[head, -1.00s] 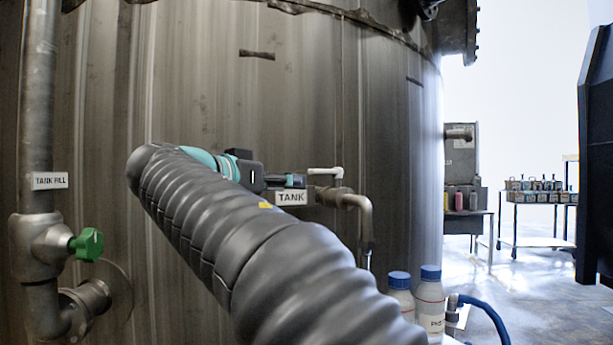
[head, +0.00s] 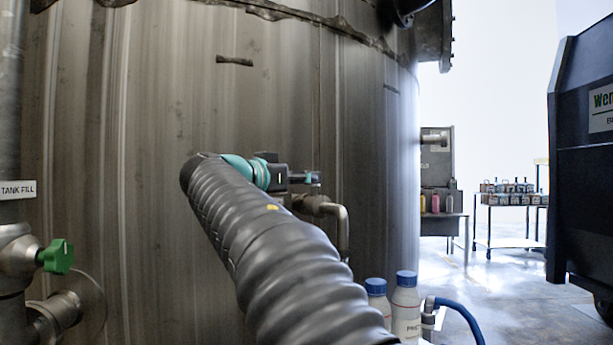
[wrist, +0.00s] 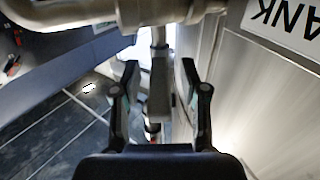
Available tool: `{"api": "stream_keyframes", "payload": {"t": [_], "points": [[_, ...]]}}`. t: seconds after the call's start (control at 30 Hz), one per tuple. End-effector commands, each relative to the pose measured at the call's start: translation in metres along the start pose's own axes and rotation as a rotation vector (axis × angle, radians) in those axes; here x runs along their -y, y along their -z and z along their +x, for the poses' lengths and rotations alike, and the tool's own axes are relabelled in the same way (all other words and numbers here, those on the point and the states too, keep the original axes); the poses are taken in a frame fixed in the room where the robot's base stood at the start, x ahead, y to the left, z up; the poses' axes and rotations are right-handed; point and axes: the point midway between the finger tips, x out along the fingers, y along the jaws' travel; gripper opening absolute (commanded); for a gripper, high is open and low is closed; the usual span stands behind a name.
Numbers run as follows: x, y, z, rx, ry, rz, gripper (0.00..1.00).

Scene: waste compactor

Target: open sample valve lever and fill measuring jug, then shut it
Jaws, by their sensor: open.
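The sample valve's metal pipe (head: 335,208) comes off the tank wall and bends downward in the head view. My gripper (head: 306,178) is just above that pipe and covers most of the lever there. In the wrist view my gripper (wrist: 159,75) is open. A grey upright piece (wrist: 159,103), which looks like the valve lever, stands between the two fingers. The fingers appear apart from it. The pipe (wrist: 150,12) crosses the top of the wrist view. I cannot make out the measuring jug in either view.
The large metal tank (head: 150,120) fills the left and middle. A green-handled tank-fill valve (head: 55,257) is at the left. Blue-capped bottles (head: 406,308) and a blue hose (head: 462,312) are low at centre right. A dark machine (head: 590,170) stands at the right, with open floor before it.

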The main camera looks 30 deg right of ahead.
Motion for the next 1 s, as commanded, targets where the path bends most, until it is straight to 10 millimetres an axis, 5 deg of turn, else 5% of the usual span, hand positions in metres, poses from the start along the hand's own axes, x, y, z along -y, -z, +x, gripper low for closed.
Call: {"api": "stream_keyframes", "payload": {"t": [0.47,0.67,1.0], "points": [[0.000,0.000,0.014,0.000,0.001,0.000,0.44],[0.000,0.000,0.014,0.000,0.001,0.000,0.00],[-0.004,0.000,0.022,0.000,-0.040,-0.002,0.00]]}}
